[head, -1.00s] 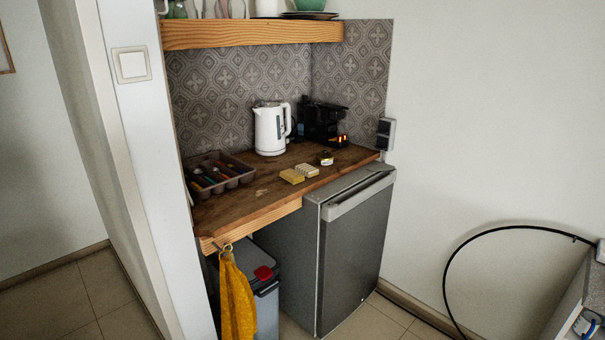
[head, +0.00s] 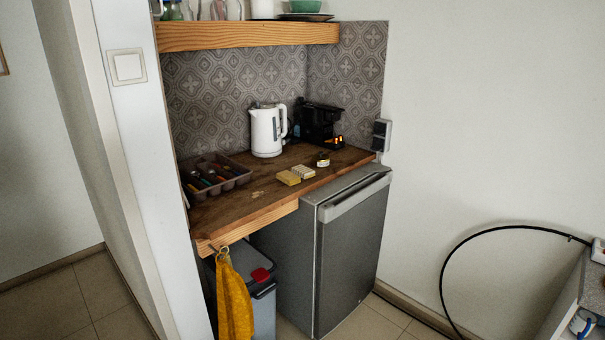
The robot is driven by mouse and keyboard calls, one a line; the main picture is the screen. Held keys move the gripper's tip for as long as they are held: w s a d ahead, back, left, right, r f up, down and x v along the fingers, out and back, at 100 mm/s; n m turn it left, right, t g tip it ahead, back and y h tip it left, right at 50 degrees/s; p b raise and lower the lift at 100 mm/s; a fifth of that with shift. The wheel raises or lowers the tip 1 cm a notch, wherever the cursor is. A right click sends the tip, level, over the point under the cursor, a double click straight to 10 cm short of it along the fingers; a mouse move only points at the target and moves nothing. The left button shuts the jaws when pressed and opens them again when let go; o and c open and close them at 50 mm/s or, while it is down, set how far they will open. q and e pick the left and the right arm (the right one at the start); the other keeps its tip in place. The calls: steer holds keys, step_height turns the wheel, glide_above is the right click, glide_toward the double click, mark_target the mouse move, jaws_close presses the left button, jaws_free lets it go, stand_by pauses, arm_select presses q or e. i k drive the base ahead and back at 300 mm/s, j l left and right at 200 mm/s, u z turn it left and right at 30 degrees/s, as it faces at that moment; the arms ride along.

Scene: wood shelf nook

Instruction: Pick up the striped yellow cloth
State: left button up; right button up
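A yellow cloth (head: 234,300) hangs from a hook (head: 223,251) at the front left edge of the wooden counter. Its lower end runs out of the bottom of the head view. At this size I can only faintly make out any striping on it. Neither of my grippers shows in the head view.
A grey bin (head: 264,305) with a red patch stands just behind the cloth. A small grey fridge (head: 345,262) is to its right. The counter (head: 240,207) holds a cutlery tray (head: 215,174), a white kettle (head: 268,130) and a black machine (head: 320,122). A wall edge stands left.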

mark_target(304, 172)
steer(key=i+u, duration=0.1)
steer(key=u, duration=0.45)
steer(key=i+l+u, duration=0.35)
steer(key=l, duration=0.3)
steer(key=i+l+u, duration=0.15)
steer(key=l, duration=0.2)
steer(key=i+l+u, duration=0.2)
steer(key=l, duration=0.15)
steer(key=l+u, duration=0.15)
steer(key=l, duration=0.2)
